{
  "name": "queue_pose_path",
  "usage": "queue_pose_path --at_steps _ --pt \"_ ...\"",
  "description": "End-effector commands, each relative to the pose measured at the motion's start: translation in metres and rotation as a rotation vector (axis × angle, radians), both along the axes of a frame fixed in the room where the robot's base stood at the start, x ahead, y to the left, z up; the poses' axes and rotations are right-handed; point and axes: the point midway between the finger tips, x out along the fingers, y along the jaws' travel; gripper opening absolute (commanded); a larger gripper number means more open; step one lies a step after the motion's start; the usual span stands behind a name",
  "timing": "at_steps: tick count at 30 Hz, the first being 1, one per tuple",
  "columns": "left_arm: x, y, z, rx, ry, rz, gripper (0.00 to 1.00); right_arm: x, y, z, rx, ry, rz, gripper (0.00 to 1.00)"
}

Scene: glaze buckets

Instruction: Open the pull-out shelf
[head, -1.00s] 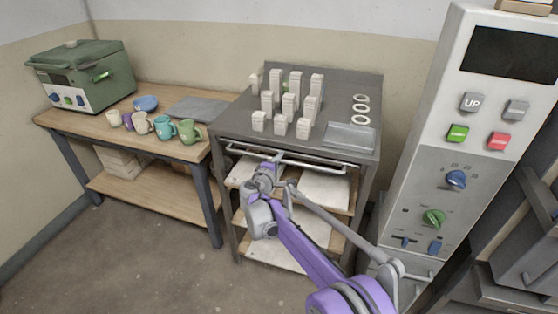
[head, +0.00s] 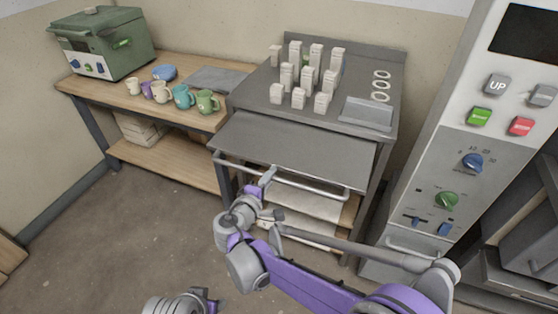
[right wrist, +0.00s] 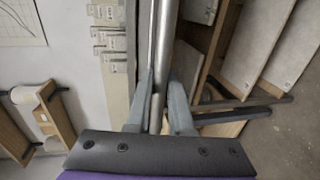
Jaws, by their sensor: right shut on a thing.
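The pull-out shelf (head: 295,149) is a grey metal sheet standing well out from under the top of the steel workbench in the head view. A silver bar handle (head: 315,184) runs along its front edge. My right gripper (head: 267,177) is shut on this handle, left of its middle. In the right wrist view the handle (right wrist: 166,40) passes between the two fingers of my right gripper (right wrist: 160,105). My left gripper does not show; a grey and purple part of my own body shows at the bottom edge of the head view.
White blocks (head: 308,75), rings (head: 380,85) and a grey tray (head: 367,113) stand on the workbench top (head: 255,97). A wooden table (head: 190,65) with mugs (head: 184,97) and a green box (head: 103,42) is at left. A control panel (head: 460,160) stands close at right.

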Motion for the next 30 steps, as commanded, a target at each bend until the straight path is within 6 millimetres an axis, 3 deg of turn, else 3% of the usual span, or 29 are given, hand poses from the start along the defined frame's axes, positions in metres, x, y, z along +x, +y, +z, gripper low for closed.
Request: queue_pose_path --at_steps 6,18,19,23,24,30 --pt "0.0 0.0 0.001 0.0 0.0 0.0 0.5 -0.021 0.007 0.0 0.0 0.0 0.001 0.0" --pt "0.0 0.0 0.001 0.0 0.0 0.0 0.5 -0.024 0.008 0.0 0.0 0.0 -0.001 0.0" --pt "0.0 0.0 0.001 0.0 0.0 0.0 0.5 -0.024 0.008 0.0 0.0 0.0 -0.001 0.21" --pt "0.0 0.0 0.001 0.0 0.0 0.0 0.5 -0.024 0.008 0.0 0.0 0.0 -0.001 0.45" --pt "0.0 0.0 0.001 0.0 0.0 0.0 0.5 -0.024 0.008 0.0 0.0 0.0 -0.001 0.49" --pt "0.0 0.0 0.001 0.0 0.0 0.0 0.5 -0.024 0.008 0.0 0.0 0.0 0.0 0.49"
